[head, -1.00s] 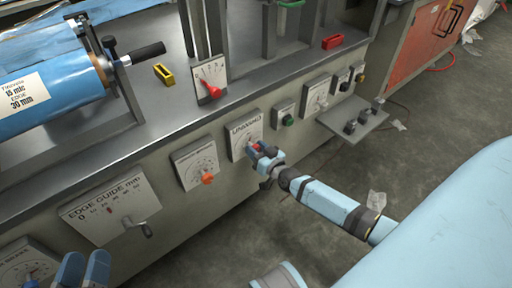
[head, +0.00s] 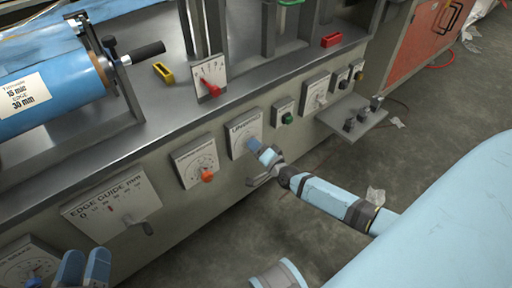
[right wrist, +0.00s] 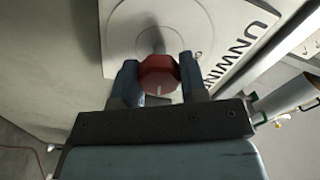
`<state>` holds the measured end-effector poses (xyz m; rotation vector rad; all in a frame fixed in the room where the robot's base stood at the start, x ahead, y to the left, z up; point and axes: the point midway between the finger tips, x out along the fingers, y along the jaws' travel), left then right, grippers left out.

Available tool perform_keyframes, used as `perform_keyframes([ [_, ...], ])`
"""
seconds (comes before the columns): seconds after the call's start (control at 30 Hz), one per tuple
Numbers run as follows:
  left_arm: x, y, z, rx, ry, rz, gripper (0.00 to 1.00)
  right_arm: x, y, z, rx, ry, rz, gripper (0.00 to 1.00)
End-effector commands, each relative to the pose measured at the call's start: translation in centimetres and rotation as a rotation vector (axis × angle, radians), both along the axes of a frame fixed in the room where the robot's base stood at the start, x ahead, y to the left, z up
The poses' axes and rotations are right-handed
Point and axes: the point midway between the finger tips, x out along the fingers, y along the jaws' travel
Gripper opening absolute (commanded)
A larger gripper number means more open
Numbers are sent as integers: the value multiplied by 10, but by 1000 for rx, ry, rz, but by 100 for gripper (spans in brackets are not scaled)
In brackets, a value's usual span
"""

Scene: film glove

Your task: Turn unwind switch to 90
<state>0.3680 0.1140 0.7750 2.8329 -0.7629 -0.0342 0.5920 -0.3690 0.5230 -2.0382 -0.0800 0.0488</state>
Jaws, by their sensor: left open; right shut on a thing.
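The unwind panel (head: 243,128) is a pale plate on the machine's front face, and its lettering shows in the right wrist view (right wrist: 232,50). Its switch is a red knob (right wrist: 158,76) with a white mark, seen in the right wrist view. My right gripper (head: 257,147) is at the panel in the head view. In the right wrist view its fingers (right wrist: 158,80) stand on either side of the red knob, shut on it. The gripper hides the knob in the head view. My left gripper (head: 83,268) is open and empty at the lower left.
A dial with an orange knob (head: 207,175) is left of the unwind panel, and a green button (head: 288,118) is right of it. The edge guide panel (head: 112,203) is further left. A small shelf (head: 358,120) juts out at the right. Grey floor (head: 245,228) lies in front.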

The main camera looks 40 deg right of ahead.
Motion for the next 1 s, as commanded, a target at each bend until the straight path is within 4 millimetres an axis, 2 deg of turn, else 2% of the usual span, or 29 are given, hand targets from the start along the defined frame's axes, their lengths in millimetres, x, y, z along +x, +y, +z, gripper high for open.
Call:
perform_keyframes([
  [0.4,3,0,-3,11,9,-6,43,0,1,-1,218,18,2,16],
  [1.0,2,0,-4,8,16,-5,43,0,1,-1,261,21,1,16],
])
